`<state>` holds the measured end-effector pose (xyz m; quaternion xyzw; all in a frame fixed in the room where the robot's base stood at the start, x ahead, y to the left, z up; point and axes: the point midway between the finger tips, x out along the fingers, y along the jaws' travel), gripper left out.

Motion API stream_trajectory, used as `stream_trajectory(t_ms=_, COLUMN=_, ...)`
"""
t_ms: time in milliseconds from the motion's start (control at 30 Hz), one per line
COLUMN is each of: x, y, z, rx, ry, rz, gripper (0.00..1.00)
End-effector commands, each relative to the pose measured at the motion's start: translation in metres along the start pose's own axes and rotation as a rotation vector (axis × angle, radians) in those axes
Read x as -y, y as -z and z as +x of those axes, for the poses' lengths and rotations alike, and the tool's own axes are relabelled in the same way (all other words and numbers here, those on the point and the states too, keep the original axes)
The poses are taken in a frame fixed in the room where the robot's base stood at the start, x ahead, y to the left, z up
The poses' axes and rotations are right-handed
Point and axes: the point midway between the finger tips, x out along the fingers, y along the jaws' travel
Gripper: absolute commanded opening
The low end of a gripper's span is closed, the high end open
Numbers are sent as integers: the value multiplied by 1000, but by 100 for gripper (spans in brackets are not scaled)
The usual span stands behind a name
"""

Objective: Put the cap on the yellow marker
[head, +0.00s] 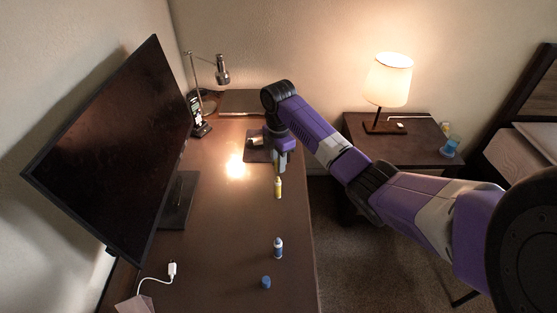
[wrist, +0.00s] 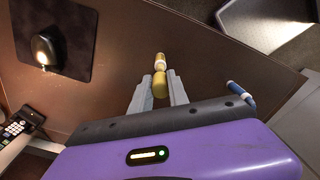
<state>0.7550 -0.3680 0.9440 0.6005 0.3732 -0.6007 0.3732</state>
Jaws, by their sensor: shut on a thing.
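The yellow marker (head: 278,188) stands upright on the desk in the head view, with a pale band near its top. In the wrist view the marker (wrist: 159,62) shows just beyond my fingertips. My gripper (head: 280,167) is just above the marker, fingers pointing down. In the wrist view my gripper (wrist: 159,93) is shut on a yellow cap (wrist: 160,84), one finger on each side of it. The cap looks close to the marker's top and in line with it; I cannot tell whether they touch. In the head view I cannot make out the cap.
A blue and white marker (head: 278,248) stands nearer on the desk (head: 225,225), with a blue cap (head: 265,282) beside it. A monitor (head: 115,150) is at left. A dark mat (wrist: 85,20) with a mouse (wrist: 44,50) lies beyond the gripper. The desk's right edge is close.

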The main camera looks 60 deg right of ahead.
Motion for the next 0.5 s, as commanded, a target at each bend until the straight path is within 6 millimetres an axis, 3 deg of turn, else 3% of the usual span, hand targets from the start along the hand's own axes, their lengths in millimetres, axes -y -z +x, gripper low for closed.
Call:
stream_trajectory(t_ms=200, x=0, y=0, z=19, rx=1, ry=0, rz=0, gripper=0)
stream_trajectory(t_ms=500, x=0, y=0, z=22, rx=1, ry=0, rz=0, gripper=0)
